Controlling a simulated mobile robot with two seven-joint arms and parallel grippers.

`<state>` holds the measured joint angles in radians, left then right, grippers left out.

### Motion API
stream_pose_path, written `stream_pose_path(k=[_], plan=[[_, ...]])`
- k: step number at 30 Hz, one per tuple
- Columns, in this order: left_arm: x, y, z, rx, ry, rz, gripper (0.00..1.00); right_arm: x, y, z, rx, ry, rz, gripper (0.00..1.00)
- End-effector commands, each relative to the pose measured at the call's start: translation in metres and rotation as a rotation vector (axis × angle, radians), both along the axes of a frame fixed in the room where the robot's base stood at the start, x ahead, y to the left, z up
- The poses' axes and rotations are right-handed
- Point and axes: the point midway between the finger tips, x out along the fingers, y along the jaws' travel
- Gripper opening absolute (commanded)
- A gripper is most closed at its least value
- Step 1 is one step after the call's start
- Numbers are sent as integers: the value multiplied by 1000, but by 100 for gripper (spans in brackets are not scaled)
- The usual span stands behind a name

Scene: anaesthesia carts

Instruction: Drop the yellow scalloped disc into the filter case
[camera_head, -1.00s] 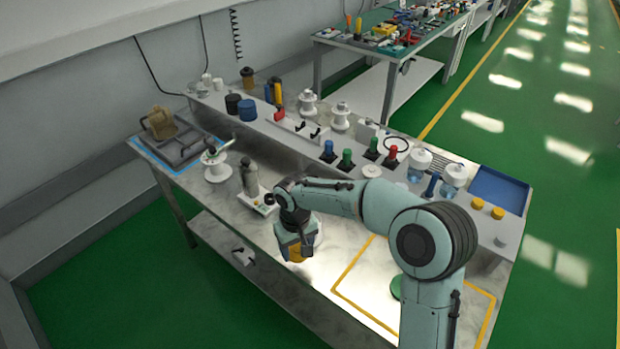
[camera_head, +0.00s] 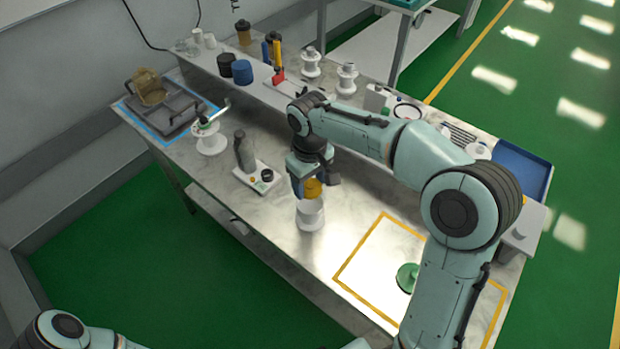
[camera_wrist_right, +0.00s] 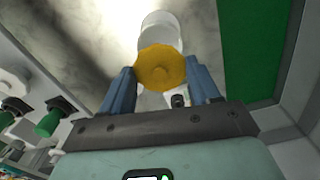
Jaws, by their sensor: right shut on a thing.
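The yellow scalloped disc (camera_head: 313,188) is held between the two blue fingers of my right gripper (camera_head: 309,184). In the right wrist view the disc (camera_wrist_right: 160,68) shows face-on between the fingertips (camera_wrist_right: 162,78). A white round container (camera_head: 310,216), which looks like the filter case, stands on the bench right below the disc. It also shows beyond the disc in the right wrist view (camera_wrist_right: 160,32), partly hidden by it. I cannot tell whether disc and container touch. Part of my left arm shows at the bottom left; its gripper is out of view.
A small scale (camera_head: 254,178) with a grey bottle (camera_head: 244,150) stands left of the container. A white spool (camera_head: 210,140) and a grey tray (camera_head: 165,115) are farther left. A green disc (camera_head: 408,278) lies in the yellow-taped square (camera_head: 350,262). The front bench is mostly clear.

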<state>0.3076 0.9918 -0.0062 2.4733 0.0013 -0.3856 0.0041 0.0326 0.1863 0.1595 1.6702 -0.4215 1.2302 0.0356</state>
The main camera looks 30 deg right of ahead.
Motion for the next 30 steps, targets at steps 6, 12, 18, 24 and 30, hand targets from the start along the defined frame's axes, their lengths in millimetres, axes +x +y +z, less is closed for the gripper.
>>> stream_pose_path(k=[6,12,18,24,30], plan=[[-1,0,-1,0,1,0,100,-1,0,-2,2,0,2,33],[-5,0,-7,0,5,-1,100,-2,0,-12,2,2,1,33],[-11,0,-14,-1,12,-1,100,-2,0,-24,2,2,0,33],[-16,0,-22,-1,17,-1,100,-2,0,-36,2,1,0,33],[-20,0,-30,0,22,0,100,-2,0,-48,2,2,0,33]])
